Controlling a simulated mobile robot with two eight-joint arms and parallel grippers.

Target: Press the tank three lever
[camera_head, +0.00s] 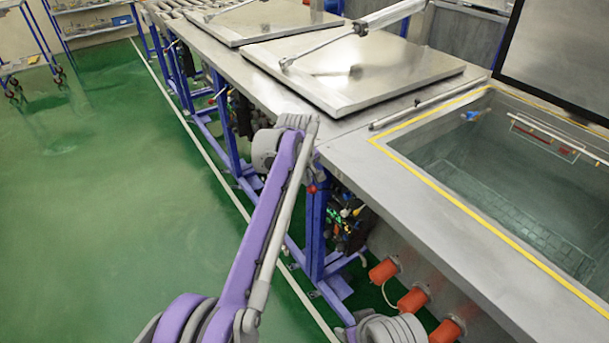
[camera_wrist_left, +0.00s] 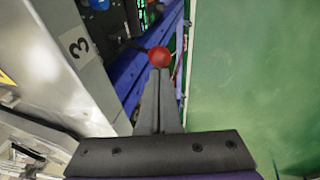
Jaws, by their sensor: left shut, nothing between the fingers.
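The lever's red ball knob (camera_wrist_left: 160,56) shows in the left wrist view, right at the tips of my left gripper (camera_wrist_left: 158,78). The fingers are shut with nothing between them; whether they touch the knob I cannot tell. A label with a "3" (camera_wrist_left: 76,46) is on the metal side left of the knob. In the head view a small red knob (camera_head: 312,188) shows beside the end of my left arm, under the bench edge. The fingertips are hard to make out there. My right gripper is not in view.
An open tank (camera_head: 500,180) with a yellow-edged rim lies at the right, its dark lid (camera_head: 560,55) raised. Two flat metal lids (camera_head: 350,70) (camera_head: 245,18) lie shut behind it. Blue legs and orange caps (camera_head: 412,300) are under the bench. Green floor (camera_head: 110,200) is free at the left.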

